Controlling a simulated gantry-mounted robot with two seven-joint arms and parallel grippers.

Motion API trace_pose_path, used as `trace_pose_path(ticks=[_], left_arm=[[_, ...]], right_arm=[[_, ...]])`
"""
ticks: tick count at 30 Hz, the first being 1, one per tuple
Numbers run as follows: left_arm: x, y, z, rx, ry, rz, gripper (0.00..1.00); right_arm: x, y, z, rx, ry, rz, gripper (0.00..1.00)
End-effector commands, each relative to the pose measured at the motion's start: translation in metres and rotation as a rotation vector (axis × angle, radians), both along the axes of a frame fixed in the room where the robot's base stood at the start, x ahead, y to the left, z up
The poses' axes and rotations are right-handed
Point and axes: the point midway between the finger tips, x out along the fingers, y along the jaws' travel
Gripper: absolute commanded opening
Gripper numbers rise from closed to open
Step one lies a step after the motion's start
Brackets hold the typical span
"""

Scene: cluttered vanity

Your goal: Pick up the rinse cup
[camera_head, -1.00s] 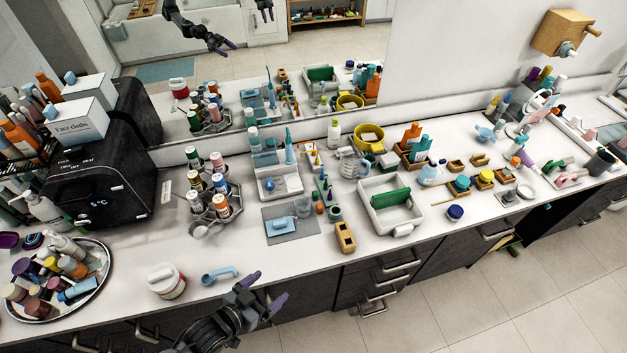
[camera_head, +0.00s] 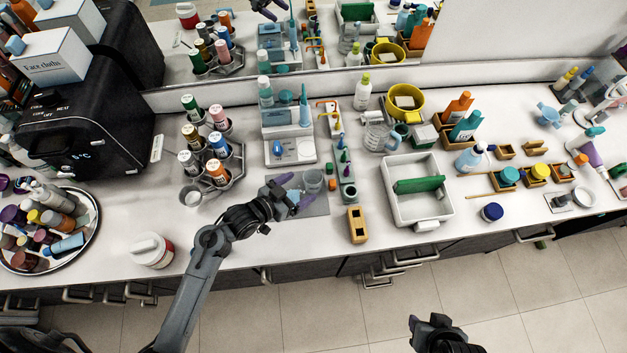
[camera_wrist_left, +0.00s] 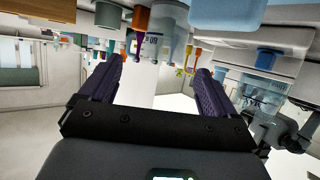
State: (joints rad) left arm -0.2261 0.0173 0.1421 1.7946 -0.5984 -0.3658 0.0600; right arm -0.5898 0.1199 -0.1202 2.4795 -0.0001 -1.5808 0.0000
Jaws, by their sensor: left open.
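My left gripper (camera_head: 296,190) reaches over the mat from the left. The gripper hides much of the mat's left part. My right gripper (camera_head: 432,325) is away from the counter at the bottom; its jaws are unclear.
A white tray (camera_head: 443,208) lies farther right. A bottle rack (camera_head: 238,160) is at the left, and a blue-and-white device (camera_head: 290,150) stands behind the mat.

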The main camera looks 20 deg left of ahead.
Motion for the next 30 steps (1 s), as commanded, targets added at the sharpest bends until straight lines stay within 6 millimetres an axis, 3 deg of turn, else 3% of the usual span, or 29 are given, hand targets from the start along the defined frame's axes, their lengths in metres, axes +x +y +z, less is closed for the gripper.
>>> trace_pose_path(ticks=[11, 21, 30], left_arm=[[0.023, -0.01, -0.01, -0.001, 0.002, 0.001, 0.9], [0.058, -0.021, -0.024, -0.001, 0.001, -0.001, 0.9], [0.063, -0.024, -0.027, 0.002, 0.001, 0.001, 0.9]], right_arm=[[0.004, 0.0, 0.005, 0.0, -0.011, 0.0, 0.43], [0.004, 0.0, 0.01, 0.0, -0.012, 0.0, 0.43], [0.004, 0.0, 0.01, 0.0, -0.012, 0.0, 0.43]])
